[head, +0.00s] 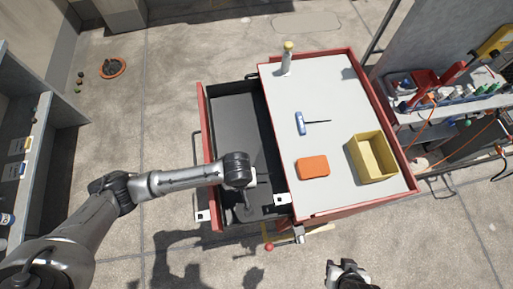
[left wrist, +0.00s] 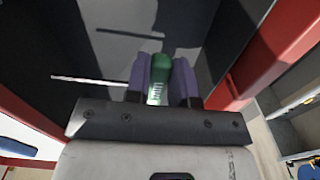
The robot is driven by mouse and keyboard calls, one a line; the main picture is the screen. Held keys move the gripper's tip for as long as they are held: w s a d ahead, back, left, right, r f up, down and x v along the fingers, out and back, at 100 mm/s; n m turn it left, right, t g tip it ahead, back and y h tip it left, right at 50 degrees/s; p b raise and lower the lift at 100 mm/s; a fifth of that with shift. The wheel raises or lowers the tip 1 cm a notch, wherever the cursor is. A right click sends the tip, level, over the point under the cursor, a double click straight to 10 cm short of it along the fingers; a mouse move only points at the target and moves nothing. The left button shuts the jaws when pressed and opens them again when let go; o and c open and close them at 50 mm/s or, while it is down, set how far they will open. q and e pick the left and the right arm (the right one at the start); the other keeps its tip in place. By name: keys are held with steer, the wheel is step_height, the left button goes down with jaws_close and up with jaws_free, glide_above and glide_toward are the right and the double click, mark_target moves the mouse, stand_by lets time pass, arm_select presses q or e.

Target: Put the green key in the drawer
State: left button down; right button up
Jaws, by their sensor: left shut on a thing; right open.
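The red tool cart's drawer (head: 228,118) stands open on the cart's left side, with a dark grey inside. My left gripper (left wrist: 162,75) is shut on the green key (left wrist: 158,88), which shows between its two purple-grey fingers in the left wrist view. In the head view my left arm reaches in from the left, and its wrist hangs over the near part of the open drawer. It mostly hides the key there. The drawer's dark inside also fills much of the left wrist view (left wrist: 85,50). My right gripper (head: 345,270) is open and empty at the bottom, off the cart.
The cart's top (head: 325,85) holds a blue-handled screwdriver (head: 300,123), an orange box (head: 313,167), a yellow bin (head: 372,157) and a yellow-capped bottle (head: 287,58). A cluttered bench (head: 450,100) stands at right. The drawer's far part looks clear.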

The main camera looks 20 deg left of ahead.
arm_select(q)
steer(key=shift+n, duration=0.4)
steer(key=s+f, duration=0.3)
steer(key=shift+s+d+f+b, duration=0.3)
steer(key=shift+s+f+b, duration=0.05)
steer(key=shift+f, duration=0.25)
steer(key=b, duration=0.4)
glide_above(249, 157)
steer(key=shift+s+f, duration=0.1)
steer(key=shift+s, duration=0.15)
steer(key=shift+w+f+b, duration=0.2)
steer(key=shift+b, duration=0.2)
step_height(249, 157, down, 2)
steer(key=shift+w+f+b, duration=0.1)
steer(key=shift+f+b, duration=0.05)
steer(key=shift+b, duration=0.35)
steer(key=shift+f, duration=0.4)
steer(key=shift+f, duration=0.1)
